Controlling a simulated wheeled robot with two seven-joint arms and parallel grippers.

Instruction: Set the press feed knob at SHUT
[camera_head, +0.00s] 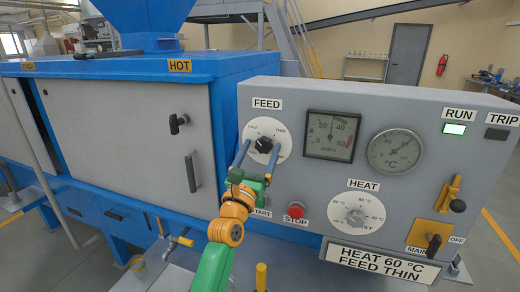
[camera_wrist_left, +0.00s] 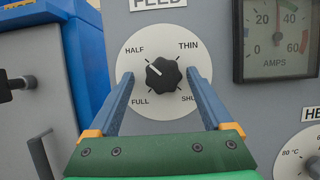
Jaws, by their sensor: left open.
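The press feed knob (camera_head: 264,144) is black and sits on a round white dial under the FEED label on the grey panel. In the left wrist view the knob (camera_wrist_left: 163,75) has a white pointer mark toward the upper left, near HALF. THIN is upper right, FULL lower left, and SHUT lower right, its label partly hidden by a finger. My left gripper (camera_head: 261,148) is open in front of the dial. Its blue fingers stand either side of the knob, apart from it, in the wrist view (camera_wrist_left: 160,82). My right gripper is not in view.
Right of the dial are an amps gauge (camera_head: 330,135) and a temperature gauge (camera_head: 395,151). Below are a red STOP button (camera_head: 296,210) and a HEAT dial (camera_head: 356,213). A sign (camera_head: 383,263) reads HEAT 60 °C, FEED THIN. A blue-framed cabinet (camera_head: 135,130) stands at left.

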